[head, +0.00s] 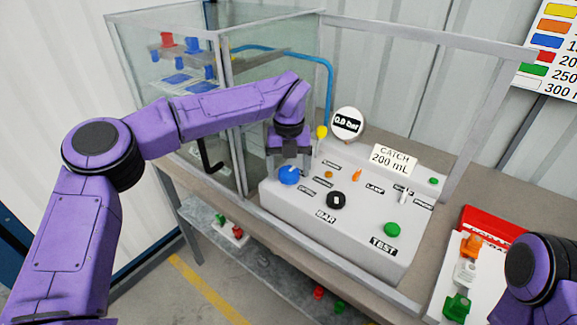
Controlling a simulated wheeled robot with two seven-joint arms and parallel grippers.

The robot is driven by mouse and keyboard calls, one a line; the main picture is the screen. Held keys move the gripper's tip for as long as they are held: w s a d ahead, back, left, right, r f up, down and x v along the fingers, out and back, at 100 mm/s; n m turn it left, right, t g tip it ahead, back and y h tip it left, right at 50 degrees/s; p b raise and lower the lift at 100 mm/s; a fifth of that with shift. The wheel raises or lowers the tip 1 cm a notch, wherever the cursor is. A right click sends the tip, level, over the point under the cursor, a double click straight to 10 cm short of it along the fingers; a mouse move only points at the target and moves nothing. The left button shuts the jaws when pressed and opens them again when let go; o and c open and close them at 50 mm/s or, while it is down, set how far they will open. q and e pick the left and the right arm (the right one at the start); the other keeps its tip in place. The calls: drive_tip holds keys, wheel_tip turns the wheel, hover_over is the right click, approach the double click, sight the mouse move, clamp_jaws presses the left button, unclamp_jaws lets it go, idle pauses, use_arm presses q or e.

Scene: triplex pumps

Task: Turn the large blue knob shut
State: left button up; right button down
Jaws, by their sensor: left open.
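The large blue knob (288,176) is on the left front of the grey control panel (350,245). My left gripper (290,165) reaches down from above, with its fingers close over the back of the knob. It is open. I cannot tell whether the fingers touch the knob or stand on both sides of it. My right arm shows only as a purple link at the lower right, and its gripper is out of the picture.
The panel also carries a black knob (336,200), a green button (392,230), a yellow knob (321,132) and a gauge (347,123) reading 0.9 bar. A glass cabinet (170,80) stands behind my left arm. A metal frame (480,125) surrounds the panel.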

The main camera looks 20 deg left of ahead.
sight(288, 170)
use_arm(q)
wheel_tip(288, 170, up, 11)
drive_tip(key=shift+f, duration=0.2)
drive_tip(key=shift+a, duration=0.1)
idle(0.4)
